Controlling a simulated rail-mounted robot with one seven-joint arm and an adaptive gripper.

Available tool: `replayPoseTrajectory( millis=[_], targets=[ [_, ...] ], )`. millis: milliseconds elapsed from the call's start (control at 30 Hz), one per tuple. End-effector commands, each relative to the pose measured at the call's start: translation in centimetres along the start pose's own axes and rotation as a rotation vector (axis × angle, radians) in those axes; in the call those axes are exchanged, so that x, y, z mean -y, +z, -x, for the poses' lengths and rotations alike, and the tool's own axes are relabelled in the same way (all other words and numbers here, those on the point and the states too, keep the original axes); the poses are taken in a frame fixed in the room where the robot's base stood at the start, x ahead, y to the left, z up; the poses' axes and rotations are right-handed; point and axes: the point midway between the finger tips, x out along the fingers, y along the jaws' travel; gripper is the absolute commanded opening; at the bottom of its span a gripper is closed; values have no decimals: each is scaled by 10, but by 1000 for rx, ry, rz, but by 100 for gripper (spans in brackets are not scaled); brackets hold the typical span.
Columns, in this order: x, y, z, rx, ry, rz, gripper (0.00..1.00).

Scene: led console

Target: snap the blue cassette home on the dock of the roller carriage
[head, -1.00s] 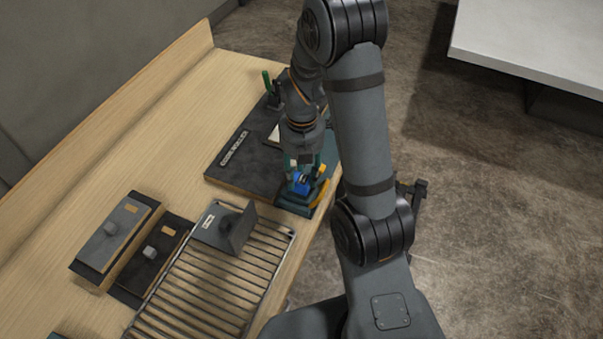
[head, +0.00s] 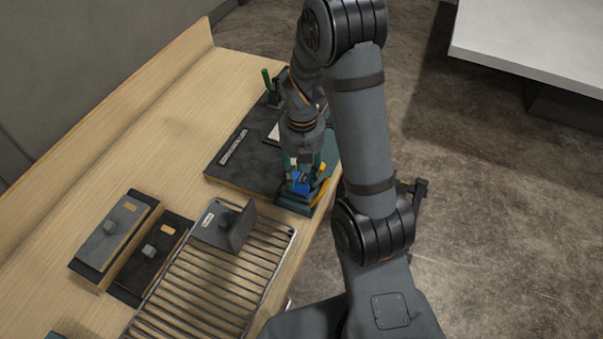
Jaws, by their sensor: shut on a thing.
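The blue cassette (head: 301,184) shows in the head view, low over the near right corner of the dark console. My gripper (head: 300,178) points down and is shut on it. Dark teal-grey parts with yellow-orange pieces (head: 318,189) lie right under and beside the cassette; these look like the roller carriage and its dock (head: 292,205). My fingers and wrist hide most of the cassette's top. I cannot tell whether the cassette touches the dock or is seated in it.
A slatted rack (head: 225,275) with a grey bracket plate (head: 226,226) stands in front of the console. A green-handled item (head: 267,79) stands at the console's back. Bare wood (head: 150,150) is free at left.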

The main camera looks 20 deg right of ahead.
Motion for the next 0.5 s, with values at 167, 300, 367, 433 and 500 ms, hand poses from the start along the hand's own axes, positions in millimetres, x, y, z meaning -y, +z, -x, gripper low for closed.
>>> replayPoseTrajectory(
  millis=[167,300,367,433,500],
  targets=[
    [0,0,-3,0,0,0,5],
    [0,0,-4,0,0,0,5],
    [0,0,-5,0,0,0,5],
    [0,0,-6,0,0,0,5],
    [0,0,-7,0,0,0,5]
  ],
)
